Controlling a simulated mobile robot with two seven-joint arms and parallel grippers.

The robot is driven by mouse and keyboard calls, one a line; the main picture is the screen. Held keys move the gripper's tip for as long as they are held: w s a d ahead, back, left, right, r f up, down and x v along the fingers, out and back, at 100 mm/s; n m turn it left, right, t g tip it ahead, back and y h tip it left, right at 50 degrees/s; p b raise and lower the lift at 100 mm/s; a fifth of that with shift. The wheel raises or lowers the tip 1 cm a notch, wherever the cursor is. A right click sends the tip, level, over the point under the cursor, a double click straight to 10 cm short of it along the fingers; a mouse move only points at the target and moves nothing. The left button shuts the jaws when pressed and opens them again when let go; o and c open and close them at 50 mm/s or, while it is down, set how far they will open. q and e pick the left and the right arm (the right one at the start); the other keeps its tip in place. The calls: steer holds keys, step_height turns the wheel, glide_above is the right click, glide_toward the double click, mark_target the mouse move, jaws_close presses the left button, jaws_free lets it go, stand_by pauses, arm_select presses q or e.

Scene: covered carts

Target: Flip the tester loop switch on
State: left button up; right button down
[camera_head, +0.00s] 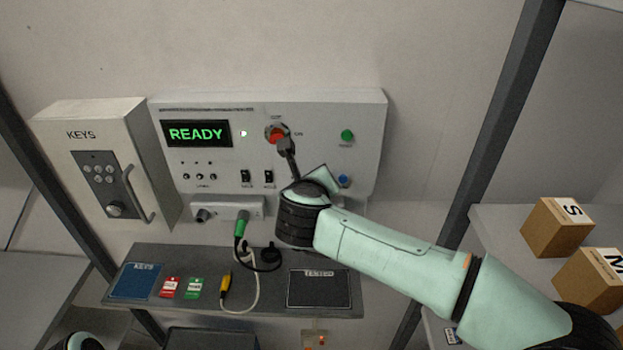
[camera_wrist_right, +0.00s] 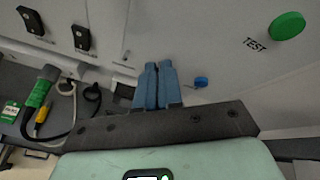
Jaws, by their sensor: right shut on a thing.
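A white tester panel (camera_head: 362,125) hangs on the wall, with a green READY display (camera_head: 197,133). Two small black switches (camera_head: 245,177) (camera_head: 268,177) sit low on it; their labels are too small to read. They also show at upper left in the right wrist view (camera_wrist_right: 82,38). A red knob (camera_head: 277,134) is above them, with ON beside it. My right gripper (camera_wrist_right: 152,68) has its blue fingers close together, between the switches and a blue button (camera_wrist_right: 200,82). What lies between the fingers is hidden. My left gripper is out of view.
A green button (camera_wrist_right: 287,26) marked TEST is at the panel's right. A key box (camera_head: 95,140) is at the left. A grey shelf (camera_head: 270,305) below carries cards, a black TESTER plate (camera_head: 319,289) and cables with green (camera_head: 241,224) and yellow (camera_head: 225,290) plugs. Cardboard boxes (camera_head: 555,227) stand at right.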

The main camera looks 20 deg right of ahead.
steer(key=shift+r, duration=0.15)
steer(key=c, duration=1.6)
jaws_free()
steer(key=shift+o, duration=0.2)
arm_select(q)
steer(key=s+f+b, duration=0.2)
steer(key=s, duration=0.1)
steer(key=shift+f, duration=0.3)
arm_select(e)
steer(key=v, duration=1.3)
steer(key=shift+s, duration=0.2)
steer(key=shift+a, duration=0.1)
